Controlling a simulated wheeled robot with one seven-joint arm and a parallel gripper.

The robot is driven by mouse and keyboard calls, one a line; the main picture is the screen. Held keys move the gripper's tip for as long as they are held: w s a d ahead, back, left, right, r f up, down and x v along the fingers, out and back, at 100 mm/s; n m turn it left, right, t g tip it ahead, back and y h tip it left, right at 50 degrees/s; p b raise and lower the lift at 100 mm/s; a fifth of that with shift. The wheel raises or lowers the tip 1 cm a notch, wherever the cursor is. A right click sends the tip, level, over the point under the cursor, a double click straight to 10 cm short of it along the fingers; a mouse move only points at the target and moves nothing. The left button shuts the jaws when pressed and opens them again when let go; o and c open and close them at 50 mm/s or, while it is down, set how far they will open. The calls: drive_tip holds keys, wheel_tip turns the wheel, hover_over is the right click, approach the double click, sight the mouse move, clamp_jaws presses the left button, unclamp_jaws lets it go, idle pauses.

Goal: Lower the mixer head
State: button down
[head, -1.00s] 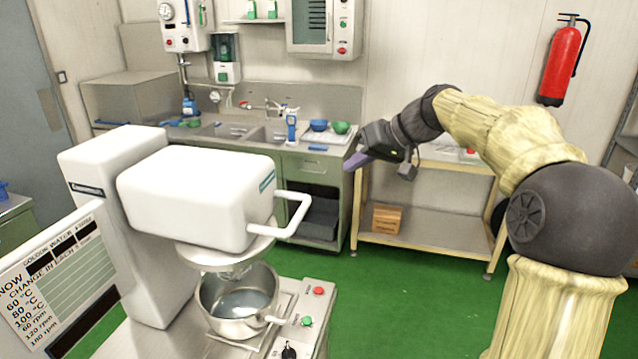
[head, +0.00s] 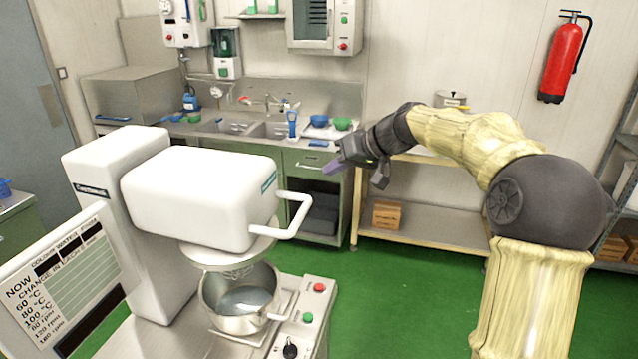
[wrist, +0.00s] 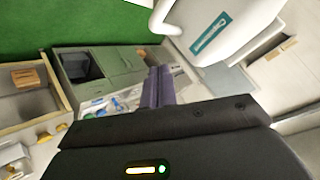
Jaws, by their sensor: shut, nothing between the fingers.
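The mixer head (head: 200,196) is a white rounded block on a white column, with a white loop handle (head: 296,216) at its right front. It sits roughly level above a steel bowl (head: 240,299), and a whisk shows between head and bowl. My gripper (head: 331,168) is up and to the right of the handle, apart from it, with its purple fingers shut and empty. In the wrist view, the fingers (wrist: 158,86) are together, and the mixer head (wrist: 222,28) and part of its handle (wrist: 164,18) show at the top.
A panel with red and green buttons (head: 308,318) and a black knob is beside the bowl. A sign (head: 68,280) stands at left front. Behind are a sink counter (head: 240,130) and a wooden-framed shelf table (head: 420,212). Green floor (head: 400,300) is open to the right.

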drive_tip(key=a+f+p, duration=0.2)
drive_tip(key=a+f, duration=0.1)
drive_tip(key=f, duration=0.2)
drive_tip(key=shift+w+a+f, duration=0.25)
drive_tip(key=shift+f, duration=0.1)
wheel_tip(320, 180, down, 18)
drive_tip(key=b, duration=1.8)
drive_tip(key=shift+s, duration=0.15)
drive_tip(key=shift+d, duration=0.1)
